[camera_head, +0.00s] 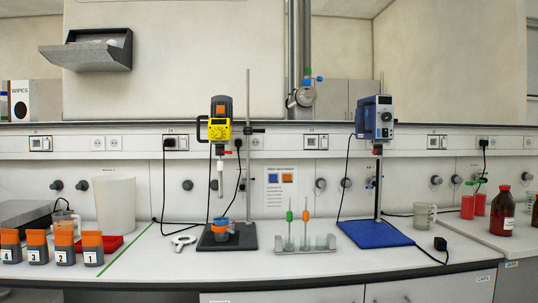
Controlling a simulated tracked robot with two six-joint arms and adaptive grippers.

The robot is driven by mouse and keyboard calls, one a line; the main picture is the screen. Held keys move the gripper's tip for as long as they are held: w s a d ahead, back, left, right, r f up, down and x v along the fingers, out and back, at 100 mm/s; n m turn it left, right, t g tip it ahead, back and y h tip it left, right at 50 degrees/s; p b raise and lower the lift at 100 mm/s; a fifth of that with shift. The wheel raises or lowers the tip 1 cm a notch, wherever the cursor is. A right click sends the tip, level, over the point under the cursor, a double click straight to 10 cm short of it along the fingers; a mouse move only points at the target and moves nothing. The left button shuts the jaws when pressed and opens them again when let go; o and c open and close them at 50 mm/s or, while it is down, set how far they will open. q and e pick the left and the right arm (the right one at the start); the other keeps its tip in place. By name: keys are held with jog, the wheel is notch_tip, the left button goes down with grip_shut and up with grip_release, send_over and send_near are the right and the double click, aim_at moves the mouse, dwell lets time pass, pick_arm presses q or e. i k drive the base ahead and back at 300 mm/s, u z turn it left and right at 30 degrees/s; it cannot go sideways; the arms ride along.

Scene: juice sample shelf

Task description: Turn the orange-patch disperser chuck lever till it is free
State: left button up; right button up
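The orange-patch disperser (220,127) is a yellow and dark grey unit with an orange patch (220,110) on its upper front. It is clamped to an upright rod (248,180) on a dark base plate (240,240). A small red piece, apparently the chuck lever (228,153), shows just under its body; its exact setting is too small to tell. A thin shaft with a white part hangs below, over a blue and orange vessel (222,230) on the base plate. Neither of my grippers is in view.
A rack (305,245) with orange- and green-marked tools sits between. A white ring-ended tool (182,240) lies left. Numbered orange-topped containers (92,250) line the left front. Glassware and bottles (502,212) stand right.

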aim_at(220, 149)
jog(key=z, duration=0.15)
jog(key=i, duration=1)
jog(key=z, duration=0.05)
